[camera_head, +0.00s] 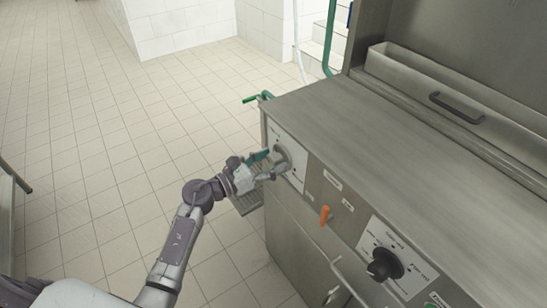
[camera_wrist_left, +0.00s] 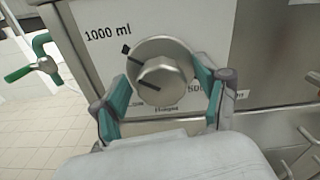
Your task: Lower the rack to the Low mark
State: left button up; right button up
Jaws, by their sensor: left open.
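A slatted metal rack (camera_head: 247,203) juts from the machine's left side, low down, partly behind my left gripper (camera_head: 270,164). I cannot make out a Low mark in either view. My left gripper is open at a round metal knob (camera_head: 291,157) on the left front panel. In the left wrist view, the knob (camera_wrist_left: 160,78) sits between the two teal-padded fingers of the gripper (camera_wrist_left: 160,88). I cannot tell whether the fingers touch it. A "1000 ml" label shows above left of the knob, and more lettering below it is partly hidden. My right gripper is out of view.
Green-handled pipework (camera_head: 264,97) stands at the machine's left corner. A black-handled steel drawer or lid (camera_head: 455,108) is at the back. The tiled floor (camera_head: 110,150) at left is clear.

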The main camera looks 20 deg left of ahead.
pick_arm(q)
jog(key=shift+w+d, duration=0.25)
jog(key=shift+w, duration=0.05)
jog(key=shift+c, duration=0.4)
jog(key=c, duration=1.1)
jog(key=shift+r+n, duration=0.1)
jog(key=shift+n, duration=0.2)
